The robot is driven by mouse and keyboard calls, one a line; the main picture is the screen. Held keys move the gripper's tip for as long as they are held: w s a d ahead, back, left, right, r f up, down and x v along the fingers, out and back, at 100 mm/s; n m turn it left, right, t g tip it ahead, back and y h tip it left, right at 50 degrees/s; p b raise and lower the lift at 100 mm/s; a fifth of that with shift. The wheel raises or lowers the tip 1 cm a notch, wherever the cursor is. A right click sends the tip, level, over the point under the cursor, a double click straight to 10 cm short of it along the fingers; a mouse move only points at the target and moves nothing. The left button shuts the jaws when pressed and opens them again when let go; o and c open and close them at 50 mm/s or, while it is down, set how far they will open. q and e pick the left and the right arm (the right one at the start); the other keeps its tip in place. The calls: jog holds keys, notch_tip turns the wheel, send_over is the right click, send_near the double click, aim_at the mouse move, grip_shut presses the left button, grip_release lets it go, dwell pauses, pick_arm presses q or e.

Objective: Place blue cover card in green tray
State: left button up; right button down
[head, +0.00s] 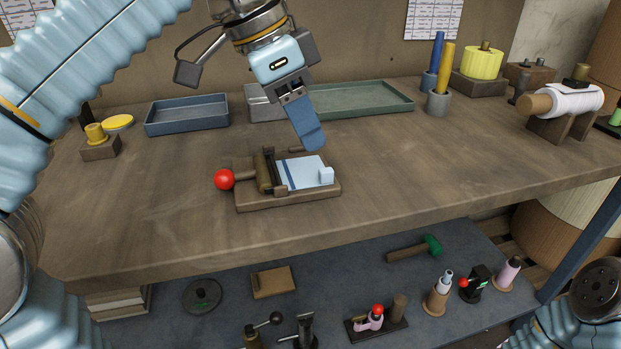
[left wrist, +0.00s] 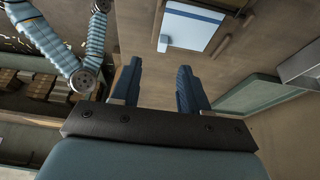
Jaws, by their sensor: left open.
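The light blue cover card (head: 302,172) lies flat on a wooden fixture board (head: 290,200) near the middle of the bench. It has a darker blue stripe and a pale block at its right edge. It also shows in the left wrist view (left wrist: 192,30), beyond the fingers. The green tray (head: 355,100) stands at the back of the bench and looks empty; it also shows in the left wrist view (left wrist: 255,94). My left gripper (head: 308,138) is open and empty, above and behind the card, its blue fingers (left wrist: 160,80) apart. My right gripper is out of frame.
A red-knobbed lever (head: 225,179) sits left of the card. A blue-grey tray (head: 187,115) and a grey container (head: 264,103) stand left of the green tray. Blue and yellow rolls (head: 440,82) stand to its right. The bench front is clear.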

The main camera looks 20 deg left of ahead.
aim_at(328, 170)
pick_arm(q)
jog(key=x, duration=0.4)
jog(key=b+x, duration=0.1)
jog(key=x, duration=0.2)
jog(key=shift+w+d+f+b, duration=0.1)
jog(key=shift+w+f+b, duration=0.2)
grip_shut()
